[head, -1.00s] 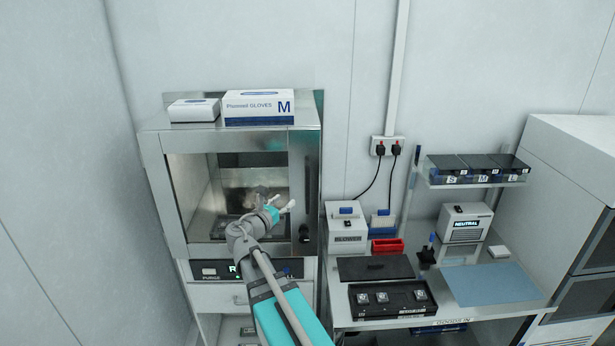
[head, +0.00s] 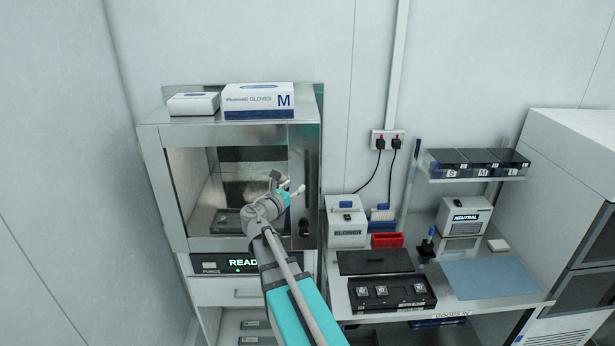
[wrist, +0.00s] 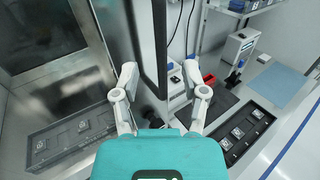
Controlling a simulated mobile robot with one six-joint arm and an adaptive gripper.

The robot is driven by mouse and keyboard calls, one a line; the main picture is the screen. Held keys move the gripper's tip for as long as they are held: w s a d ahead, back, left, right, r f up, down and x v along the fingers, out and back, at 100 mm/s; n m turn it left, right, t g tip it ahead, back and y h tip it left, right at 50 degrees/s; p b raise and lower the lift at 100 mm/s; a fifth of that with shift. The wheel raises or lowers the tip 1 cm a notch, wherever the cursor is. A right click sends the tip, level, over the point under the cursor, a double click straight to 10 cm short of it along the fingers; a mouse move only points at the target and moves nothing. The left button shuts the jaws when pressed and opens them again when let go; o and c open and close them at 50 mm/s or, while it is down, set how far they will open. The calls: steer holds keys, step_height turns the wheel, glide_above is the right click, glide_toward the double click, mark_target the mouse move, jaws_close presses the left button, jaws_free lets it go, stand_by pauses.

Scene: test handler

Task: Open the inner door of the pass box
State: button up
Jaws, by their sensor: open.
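The pass box (head: 150,185) is a steel cabinet with a glass-fronted inner door (head: 225,245) facing me, which looks shut. A dark upright handle bar (head: 306,190) runs along the door's right side; it also shows in the wrist view (wrist: 153,45). My gripper (head: 292,187) is open at the door's right edge. In the wrist view my gripper (wrist: 161,72) has its fingers spread, with the handle bar showing between them. I cannot tell whether either finger touches it. A dark tray with small devices (wrist: 72,138) lies inside, behind the glass.
Glove boxes (head: 258,101) stand on top of the pass box. A lit panel (head: 242,263) below the door shows "READ", partly covered by my arm. A bench (head: 470,290) to the right holds a device tray (head: 392,306), a red bin (head: 387,240) and a blue mat (head: 490,280).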

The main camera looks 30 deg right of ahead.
steer(key=x, duration=0.8)
steer(key=shift+d, duration=0.25)
jaws_close()
